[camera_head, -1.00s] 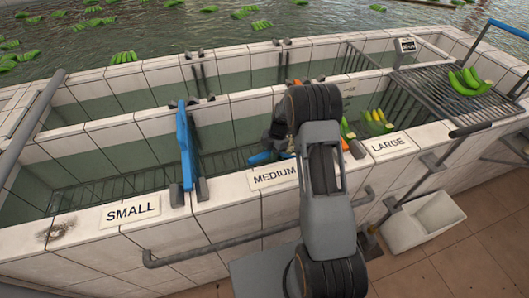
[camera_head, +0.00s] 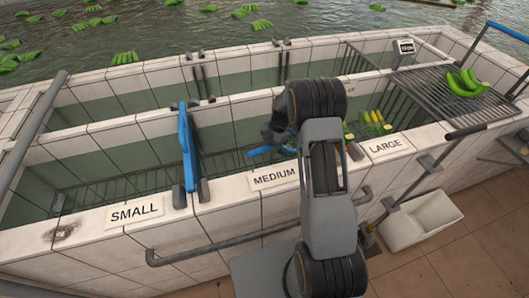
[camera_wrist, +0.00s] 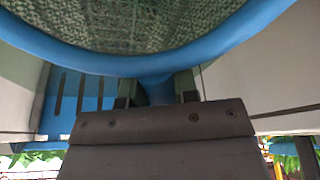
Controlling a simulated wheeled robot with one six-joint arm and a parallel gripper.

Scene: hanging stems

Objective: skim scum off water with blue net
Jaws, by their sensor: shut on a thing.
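My gripper (camera_wrist: 158,92) is shut on the neck of the blue net (camera_wrist: 158,62), whose hoop and grey-green mesh (camera_wrist: 150,25) fill the top of the wrist view. In the head view, my wrist hangs over the medium compartment, and part of the blue net (camera_head: 262,151) shows just below it. My arm hides the rest of the net there. The water (camera_head: 160,30) behind the tiled trough is dark, with several green banana bunches (camera_head: 124,57) floating on it. I cannot make out any scum on it.
The tiled trough has signs SMALL (camera_head: 135,210), MEDIUM (camera_head: 274,177) and LARGE (camera_head: 386,145). A blue upright divider (camera_head: 187,145) stands left of my arm. A metal rack (camera_head: 425,85) with green bananas (camera_head: 464,82) is at right. A white bin (camera_head: 418,225) is below. Yellow and green bananas (camera_head: 376,118) lie in the large compartment.

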